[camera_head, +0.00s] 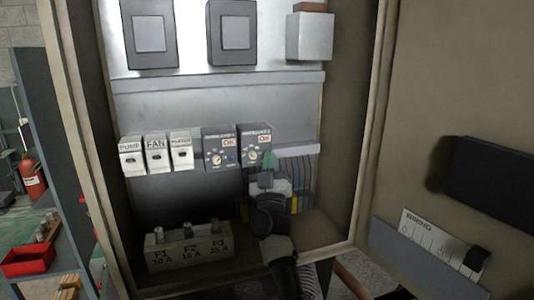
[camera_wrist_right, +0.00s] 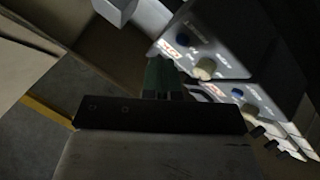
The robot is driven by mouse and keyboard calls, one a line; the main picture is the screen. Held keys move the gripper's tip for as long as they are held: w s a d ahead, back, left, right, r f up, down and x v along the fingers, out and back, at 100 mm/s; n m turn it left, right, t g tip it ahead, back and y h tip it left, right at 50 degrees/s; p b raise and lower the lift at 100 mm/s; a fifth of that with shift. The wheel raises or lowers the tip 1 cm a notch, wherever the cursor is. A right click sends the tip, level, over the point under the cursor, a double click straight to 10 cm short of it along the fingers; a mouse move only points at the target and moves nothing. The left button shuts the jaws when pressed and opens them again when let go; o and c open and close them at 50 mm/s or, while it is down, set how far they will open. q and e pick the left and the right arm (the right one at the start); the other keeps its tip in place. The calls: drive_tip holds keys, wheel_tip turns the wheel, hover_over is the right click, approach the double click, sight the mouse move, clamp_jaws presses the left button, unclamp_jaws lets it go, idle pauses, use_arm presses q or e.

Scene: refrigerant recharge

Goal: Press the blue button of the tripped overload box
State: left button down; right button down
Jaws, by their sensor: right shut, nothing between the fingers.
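Two grey overload boxes sit side by side on the cabinet's middle rail: the left one (camera_head: 216,143) and the right one (camera_head: 252,137). Each has a reddish label that seems to read OK, and a pale dial. The left box's blue button (camera_head: 231,158) shows clear. My left gripper is not in view.
White PUMP (camera_head: 132,154), FAN (camera_head: 157,152) and a third breaker (camera_head: 181,150) stand left of the boxes. Terminal blocks (camera_head: 298,178) lie behind my right wrist. A fuse block (camera_head: 190,248) sits on the cabinet floor. The open door (camera_head: 440,90) bounds the right.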

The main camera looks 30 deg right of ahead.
drive_tip(key=s+p, duration=0.1)
drive_tip(key=s, duration=0.1)
drive_tip(key=s+a+p, duration=0.1)
drive_tip(key=s+p, duration=0.1)
drive_tip(key=shift+s+a, duration=0.1)
drive_tip(key=shift+s, duration=0.25)
drive_tip(key=shift+f, duration=0.1)
idle(0.7)
